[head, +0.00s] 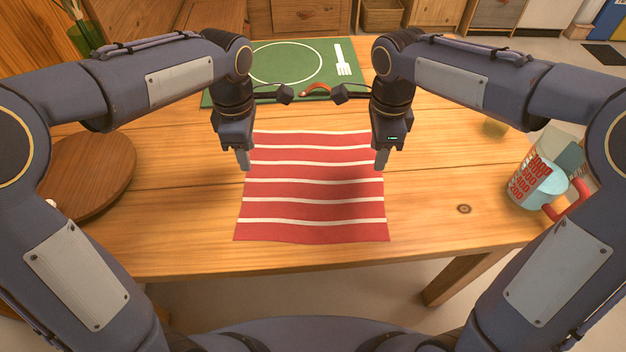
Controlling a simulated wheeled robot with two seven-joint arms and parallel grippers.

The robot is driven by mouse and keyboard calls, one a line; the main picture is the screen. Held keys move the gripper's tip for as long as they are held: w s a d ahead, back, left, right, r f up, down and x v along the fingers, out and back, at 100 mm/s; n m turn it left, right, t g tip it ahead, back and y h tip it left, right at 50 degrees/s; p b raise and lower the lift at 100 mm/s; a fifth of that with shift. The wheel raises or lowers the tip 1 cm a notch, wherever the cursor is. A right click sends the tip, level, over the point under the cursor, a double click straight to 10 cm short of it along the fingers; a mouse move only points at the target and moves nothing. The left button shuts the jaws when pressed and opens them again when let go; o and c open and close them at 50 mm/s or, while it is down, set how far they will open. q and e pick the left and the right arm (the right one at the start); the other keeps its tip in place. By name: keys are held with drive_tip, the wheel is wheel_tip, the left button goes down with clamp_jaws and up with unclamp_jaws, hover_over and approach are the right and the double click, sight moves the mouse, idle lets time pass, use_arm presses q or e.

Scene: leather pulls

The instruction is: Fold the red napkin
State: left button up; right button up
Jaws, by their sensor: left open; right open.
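The red napkin (314,189) with white stripes lies spread out flat on the wooden table in the head view, its near edge close to the table's front edge. My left gripper (244,160) is open and empty above the napkin's far left corner. My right gripper (381,160) is open and empty above the napkin's far right side. Whether either fingertip touches the cloth cannot be told. The grippers partly hide the napkin's far corners.
A green placemat (355,88) with a plate and fork print lies behind the napkin. A round wooden board (90,178) is at the left. A measuring cup (535,180) with a red handle stands at the right. Bare wooden table (450,170) lies between napkin and cup.

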sight(253, 179)
use_arm(q)
drive_tip(key=shift+s+f, duration=0.1)
drive_tip(key=shift+f, duration=3.05)
use_arm(e)
drive_tip(key=shift+f, duration=3.15)
use_arm(q)
drive_tip(key=shift+f, duration=0.2)
use_arm(e)
drive_tip(key=shift+s+f, duration=0.1)
drive_tip(key=shift+f, duration=0.15)
use_arm(q)
drive_tip(key=shift+r, duration=0.1)
drive_tip(key=shift+c, duration=0.5)
use_arm(e)
drive_tip(key=shift+r, duration=0.1)
drive_tip(key=shift+c, duration=0.5)
use_arm(q)
clamp_jaws()
use_arm(e)
clamp_jaws()
drive_tip(key=shift+r, duration=0.1)
